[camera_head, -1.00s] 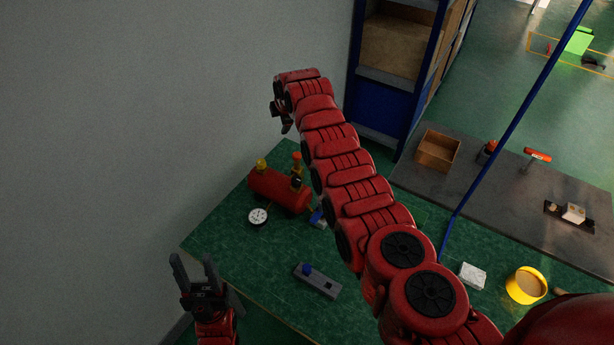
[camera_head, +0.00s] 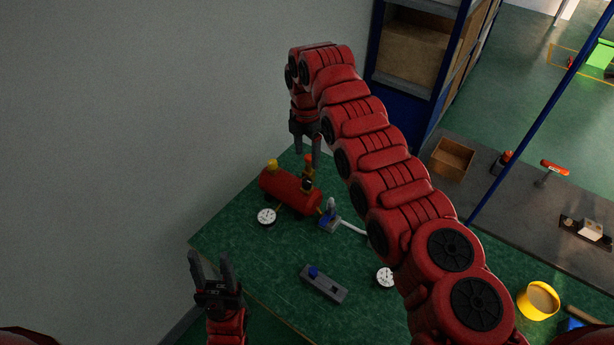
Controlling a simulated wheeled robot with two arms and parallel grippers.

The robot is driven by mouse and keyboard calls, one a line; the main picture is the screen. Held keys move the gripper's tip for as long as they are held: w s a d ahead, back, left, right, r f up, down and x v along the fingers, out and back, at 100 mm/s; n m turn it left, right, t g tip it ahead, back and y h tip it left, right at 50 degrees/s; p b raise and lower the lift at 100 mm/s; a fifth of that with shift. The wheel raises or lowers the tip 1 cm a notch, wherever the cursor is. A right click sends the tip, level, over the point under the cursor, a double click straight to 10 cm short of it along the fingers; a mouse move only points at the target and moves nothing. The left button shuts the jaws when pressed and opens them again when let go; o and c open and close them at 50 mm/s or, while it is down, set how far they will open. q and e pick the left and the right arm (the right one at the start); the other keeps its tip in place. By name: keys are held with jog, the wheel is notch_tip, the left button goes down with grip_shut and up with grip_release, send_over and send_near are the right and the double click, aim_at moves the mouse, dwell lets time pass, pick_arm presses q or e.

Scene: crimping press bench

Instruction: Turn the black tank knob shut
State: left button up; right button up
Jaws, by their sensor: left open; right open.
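The red tank (camera_head: 287,191) lies on the green bench top, with a yellow cap at its left and an orange part at its right. A small black knob (camera_head: 308,185) shows at the tank's right end, below the orange part. My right gripper (camera_head: 308,160) hangs fingers-down just above and behind that end of the tank, open and empty; whether a finger touches the orange part I cannot tell. My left gripper (camera_head: 211,258) points upward at the bench's front left edge, open and empty, well apart from the tank.
A white gauge (camera_head: 266,216) sits beside the tank, and a blue-and-grey fitting (camera_head: 329,217) with a pale hose is right of it. A grey box with a blue button (camera_head: 323,284) lies nearer. My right arm covers the bench's middle. A blue shelf (camera_head: 404,103) stands behind.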

aim_at(307, 181)
notch_tip(307, 181, down, 10)
jog(key=shift+r+p, duration=0.2)
jog(key=shift+p, duration=0.65)
grip_shut()
